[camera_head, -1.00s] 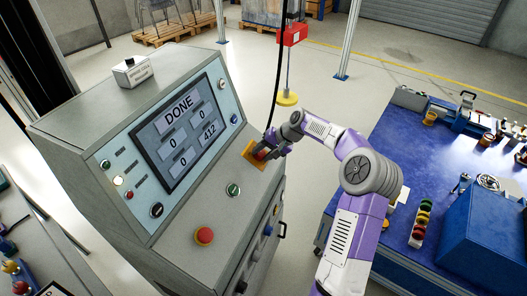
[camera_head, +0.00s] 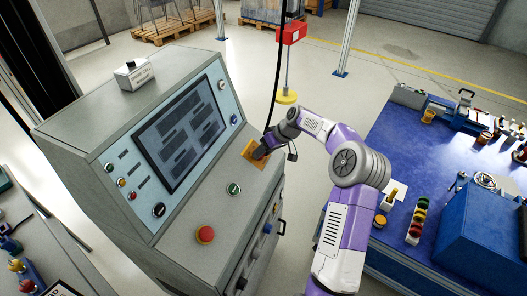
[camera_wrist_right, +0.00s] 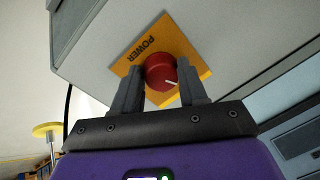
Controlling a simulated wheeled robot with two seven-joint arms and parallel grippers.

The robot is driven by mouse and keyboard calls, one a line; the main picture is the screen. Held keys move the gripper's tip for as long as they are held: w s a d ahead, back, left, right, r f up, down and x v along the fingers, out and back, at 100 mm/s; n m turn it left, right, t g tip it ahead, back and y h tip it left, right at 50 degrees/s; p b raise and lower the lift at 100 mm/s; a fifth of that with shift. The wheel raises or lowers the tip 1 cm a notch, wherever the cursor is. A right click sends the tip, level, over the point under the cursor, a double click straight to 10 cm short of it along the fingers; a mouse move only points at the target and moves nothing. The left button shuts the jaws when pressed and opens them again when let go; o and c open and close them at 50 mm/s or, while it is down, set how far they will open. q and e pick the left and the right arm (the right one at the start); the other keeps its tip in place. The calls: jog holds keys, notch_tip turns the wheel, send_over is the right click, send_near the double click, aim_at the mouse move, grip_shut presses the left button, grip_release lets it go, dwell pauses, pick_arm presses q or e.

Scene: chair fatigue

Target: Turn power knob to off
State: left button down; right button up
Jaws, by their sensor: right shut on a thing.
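The red power knob (camera_wrist_right: 160,72) sits on a yellow-orange plate marked POWER (camera_wrist_right: 130,55) in the right wrist view. A white mark on the knob points to the lower right there. My right gripper (camera_wrist_right: 160,90) has one finger on each side of the knob and is shut on it. In the head view the plate (camera_head: 250,150) shows on the console's sloped panel, with my right gripper (camera_head: 264,150) over it hiding the knob. The console screen (camera_head: 180,133) is dark, with only faint grey blocks. My left gripper is not in view.
A blue-topped workbench (camera_head: 420,165) with several tools and parts is to the right. A black cable hangs behind my gripper.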

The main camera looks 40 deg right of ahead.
jog(key=shift+n, duration=0.6)
jog(key=o, duration=1.1)
jog(key=shift+c, duration=0.2)
jog(key=p+v, duration=0.2)
jog(key=v, duration=0.5)
jog(key=shift+r, duration=0.3)
